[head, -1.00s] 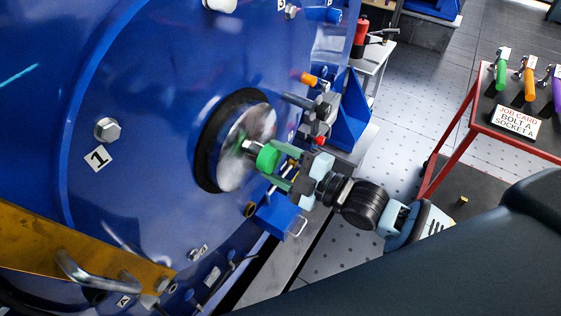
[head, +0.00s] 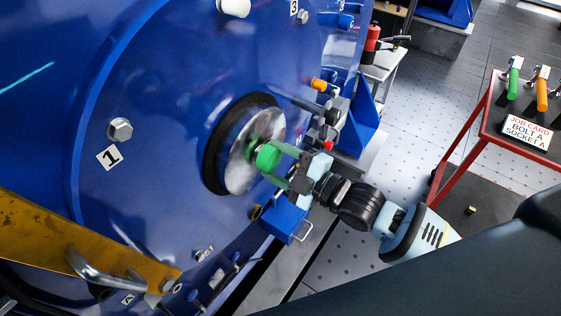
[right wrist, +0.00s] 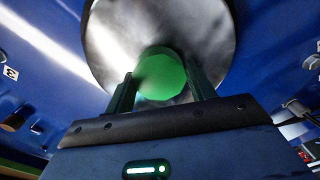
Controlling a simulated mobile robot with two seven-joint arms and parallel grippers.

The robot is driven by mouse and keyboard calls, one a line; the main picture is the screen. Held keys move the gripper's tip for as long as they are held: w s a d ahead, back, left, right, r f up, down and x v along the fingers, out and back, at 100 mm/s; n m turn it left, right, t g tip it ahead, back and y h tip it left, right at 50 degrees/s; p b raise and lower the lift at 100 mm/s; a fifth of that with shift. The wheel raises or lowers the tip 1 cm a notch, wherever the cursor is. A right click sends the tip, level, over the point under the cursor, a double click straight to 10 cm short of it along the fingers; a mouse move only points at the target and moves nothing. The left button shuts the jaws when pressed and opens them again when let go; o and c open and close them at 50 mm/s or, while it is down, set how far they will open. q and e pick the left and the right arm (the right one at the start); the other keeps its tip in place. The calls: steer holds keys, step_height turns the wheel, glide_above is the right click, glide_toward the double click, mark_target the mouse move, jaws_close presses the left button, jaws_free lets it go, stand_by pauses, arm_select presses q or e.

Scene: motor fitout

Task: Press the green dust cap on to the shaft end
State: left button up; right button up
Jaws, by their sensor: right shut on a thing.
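The green dust cap (head: 267,157) is between the fingers of my right gripper (head: 273,163), which is shut on it. The cap is in front of the shiny metal disc (head: 238,165) at the shaft end, inside a black ring on the blue motor face. In the right wrist view the cap (right wrist: 160,75) sits between the two dark green fingertips, against the disc's lower part. The shaft end itself is hidden behind the cap, and I cannot tell whether cap and shaft touch. My left gripper is not in view.
The blue motor housing (head: 150,70) fills the left, with a bolt by label 1 and a yellow bar (head: 75,255) with a metal handle. Valve fittings (head: 328,115) stand close beyond the right gripper. A red-framed cart (head: 462,140) stands right; floor between is clear.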

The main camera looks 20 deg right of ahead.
steer(key=shift+w+a, duration=0.1)
steer(key=shift+w, duration=0.05)
steer(key=o, duration=1)
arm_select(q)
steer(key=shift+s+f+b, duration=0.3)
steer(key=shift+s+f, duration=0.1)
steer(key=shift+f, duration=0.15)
arm_select(e)
steer(key=shift+v, duration=3.9)
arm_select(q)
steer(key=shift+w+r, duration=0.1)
